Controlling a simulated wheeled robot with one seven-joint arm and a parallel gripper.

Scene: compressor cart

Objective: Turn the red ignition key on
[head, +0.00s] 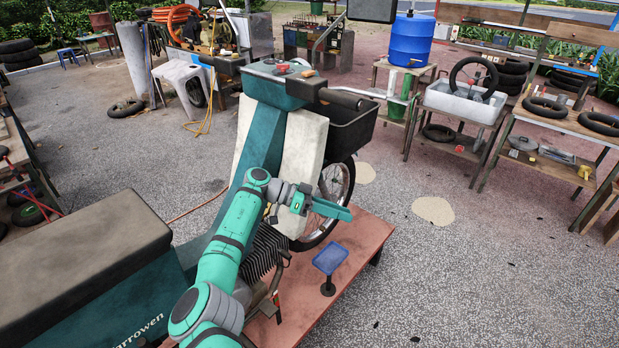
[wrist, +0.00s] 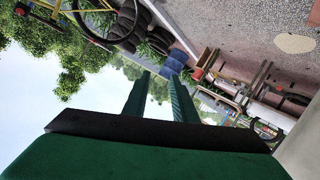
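A small red piece (head: 283,68), which looks like the ignition key, sits on top of the teal console (head: 270,88) at the scooter's handlebar in the head view. It is too small to tell how it is turned. My gripper (head: 345,211) is well below and to the right of it, in front of the pale leg shield and by the front wheel, with its fingers pointing right. In the wrist view my gripper (wrist: 159,78) is open and empty, its two green fingers apart. The red piece does not clearly show in the wrist view.
The scooter stands on a reddish platform (head: 310,300), with a blue tray (head: 330,258) on a short stand beside it. A black front basket (head: 350,125) and black handlebar grip (head: 345,98) flank the console. Benches with tyres (head: 545,107) stand at right. Open gravel floor lies between.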

